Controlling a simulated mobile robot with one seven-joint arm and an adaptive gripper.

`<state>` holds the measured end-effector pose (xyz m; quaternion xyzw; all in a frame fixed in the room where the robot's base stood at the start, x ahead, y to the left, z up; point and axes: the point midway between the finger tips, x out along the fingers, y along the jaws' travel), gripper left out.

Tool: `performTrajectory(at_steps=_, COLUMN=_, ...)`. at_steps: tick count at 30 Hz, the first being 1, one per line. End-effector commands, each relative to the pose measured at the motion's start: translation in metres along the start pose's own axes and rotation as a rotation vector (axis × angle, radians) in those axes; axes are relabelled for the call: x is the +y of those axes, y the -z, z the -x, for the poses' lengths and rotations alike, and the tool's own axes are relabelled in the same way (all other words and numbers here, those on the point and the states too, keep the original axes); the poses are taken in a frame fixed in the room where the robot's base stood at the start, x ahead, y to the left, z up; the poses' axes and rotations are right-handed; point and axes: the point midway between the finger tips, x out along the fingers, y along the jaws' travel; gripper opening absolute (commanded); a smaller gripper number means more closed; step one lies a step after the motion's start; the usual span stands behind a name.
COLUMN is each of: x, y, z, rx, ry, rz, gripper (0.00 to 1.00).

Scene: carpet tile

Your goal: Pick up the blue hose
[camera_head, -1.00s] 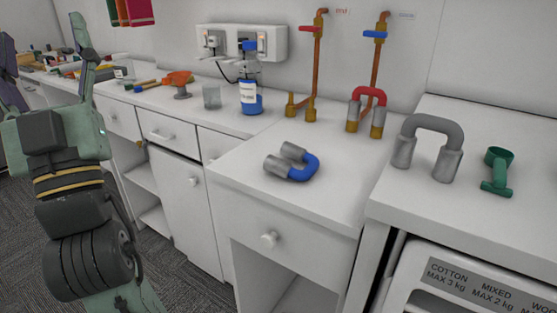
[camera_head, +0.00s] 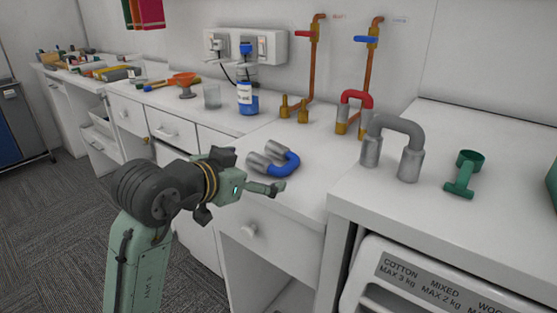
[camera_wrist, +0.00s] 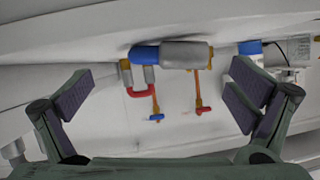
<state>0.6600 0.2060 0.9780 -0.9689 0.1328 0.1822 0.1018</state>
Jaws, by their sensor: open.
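The blue hose (camera_head: 283,169) is a U-shaped piece with a blue bend and two grey cylindrical ends. It lies on the white counter near its front edge, bend toward the right. In the wrist view, the blue hose (camera_wrist: 146,56) shows beyond the fingers with its blue part and one grey end; the rest is hidden. My gripper (camera_head: 277,188) reaches in from the left, just in front of the hose over the counter edge. In the wrist view, my gripper (camera_wrist: 160,90) has its fingers wide apart with nothing between them.
A red hose (camera_head: 356,97) joins pipe ends at the wall. A grey hose (camera_head: 398,127) and a green part (camera_head: 465,172) stand on the higher surface at right. The counter right of the blue hose is clear.

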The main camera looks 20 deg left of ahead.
Motion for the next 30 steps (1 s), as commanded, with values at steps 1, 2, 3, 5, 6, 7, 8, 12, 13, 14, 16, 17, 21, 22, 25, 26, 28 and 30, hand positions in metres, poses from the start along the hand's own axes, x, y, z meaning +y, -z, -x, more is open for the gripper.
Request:
performTrajectory(at_steps=1, x=0.000, y=0.001, z=-0.003, rx=0.000, ry=-0.001, rz=0.001, gripper=1.00)
performTrajectory(at_steps=2, x=-0.001, y=0.001, z=-0.006, rx=-0.001, ry=-0.001, rz=0.001, gripper=1.00)
performTrajectory(at_steps=3, x=-0.003, y=0.002, z=-0.010, rx=-0.001, ry=0.000, rz=0.002, gripper=1.00)
performTrajectory(at_steps=5, x=-0.004, y=0.004, z=-0.019, rx=-0.001, ry=-0.002, rz=0.003, gripper=1.00)
performTrajectory(at_steps=6, x=-0.006, y=0.004, z=-0.025, rx=-0.001, ry=-0.001, rz=0.003, gripper=1.00)
performTrajectory(at_steps=7, x=-0.007, y=0.005, z=-0.030, rx=-0.001, ry=-0.001, rz=0.003, gripper=1.00)
performTrajectory(at_steps=8, x=-0.007, y=0.004, z=-0.035, rx=-0.002, ry=-0.002, rz=0.003, gripper=1.00)
performTrajectory(at_steps=12, x=-0.006, y=0.003, z=-0.050, rx=0.000, ry=0.000, rz=0.002, gripper=1.00)
performTrajectory(at_steps=13, x=-0.006, y=0.003, z=-0.051, rx=0.001, ry=0.000, rz=0.001, gripper=1.00)
performTrajectory(at_steps=14, x=-0.006, y=0.002, z=-0.052, rx=0.001, ry=0.001, rz=0.001, gripper=1.00)
performTrajectory(at_steps=16, x=-0.006, y=0.002, z=-0.053, rx=0.001, ry=0.001, rz=0.001, gripper=1.00)
performTrajectory(at_steps=17, x=-0.006, y=0.002, z=-0.053, rx=0.001, ry=0.001, rz=0.001, gripper=1.00)
performTrajectory(at_steps=21, x=-0.006, y=0.002, z=-0.053, rx=0.001, ry=0.001, rz=0.001, gripper=0.98)
performTrajectory(at_steps=22, x=-0.006, y=0.002, z=-0.053, rx=0.001, ry=0.001, rz=0.001, gripper=0.96)
performTrajectory(at_steps=25, x=-0.006, y=0.002, z=-0.053, rx=0.001, ry=0.001, rz=0.001, gripper=0.89)
performTrajectory(at_steps=26, x=-0.006, y=0.002, z=-0.053, rx=0.001, ry=0.001, rz=0.001, gripper=0.87)
performTrajectory(at_steps=28, x=-0.006, y=0.002, z=-0.053, rx=0.001, ry=0.001, rz=0.001, gripper=0.83)
performTrajectory(at_steps=30, x=-0.006, y=0.002, z=-0.053, rx=0.001, ry=0.001, rz=0.001, gripper=0.78)
